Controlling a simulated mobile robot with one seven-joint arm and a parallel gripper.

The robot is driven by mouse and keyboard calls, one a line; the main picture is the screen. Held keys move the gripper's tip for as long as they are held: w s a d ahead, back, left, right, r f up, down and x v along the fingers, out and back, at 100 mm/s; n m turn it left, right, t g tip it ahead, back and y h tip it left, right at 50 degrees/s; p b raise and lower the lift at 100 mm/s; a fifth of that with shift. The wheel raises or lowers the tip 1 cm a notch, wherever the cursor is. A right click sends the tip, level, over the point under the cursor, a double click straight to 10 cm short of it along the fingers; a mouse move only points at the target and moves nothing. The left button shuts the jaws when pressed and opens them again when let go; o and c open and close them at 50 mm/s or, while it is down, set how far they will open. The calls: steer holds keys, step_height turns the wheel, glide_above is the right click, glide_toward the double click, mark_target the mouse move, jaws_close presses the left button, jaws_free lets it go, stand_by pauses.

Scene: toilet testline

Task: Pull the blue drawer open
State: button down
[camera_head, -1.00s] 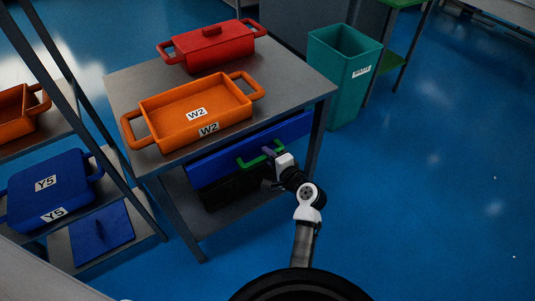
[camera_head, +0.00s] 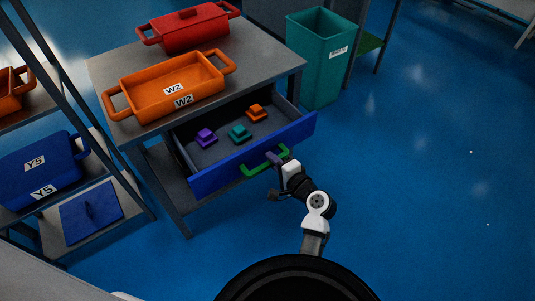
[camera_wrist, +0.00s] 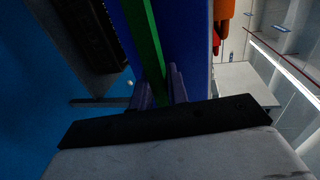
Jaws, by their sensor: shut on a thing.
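The blue drawer (camera_head: 226,173) under the grey table stands pulled out in the head view, its inside showing. Its green handle (camera_head: 254,168) is on the front panel. My gripper (camera_head: 277,158) is at the right end of the handle, shut on it. In the wrist view the green handle (camera_wrist: 146,45) runs down between the purple-grey fingers of my gripper (camera_wrist: 160,90), with the blue drawer front (camera_wrist: 184,40) beside it. Inside the drawer lie a purple piece (camera_head: 205,138), a teal piece (camera_head: 239,133) and an orange piece (camera_head: 257,113).
On the table (camera_head: 265,62) stand an orange tray (camera_head: 146,92) labelled W2 and a red lidded pot (camera_head: 190,27). A teal bin (camera_head: 318,60) stands right of the table. A shelf with blue containers (camera_head: 40,172) is at left. The blue floor at right is clear.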

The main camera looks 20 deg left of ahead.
steer(key=shift+f+v, duration=0.25)
steer(key=shift+v, duration=0.9)
steer(key=shift+f+v, duration=0.25)
steer(key=shift+v, duration=0.95)
steer(key=c, duration=1.4)
jaws_free()
steer(key=shift+d, duration=0.1)
steer(key=shift+c, duration=0.2)
steer(key=shift+s, duration=0.15)
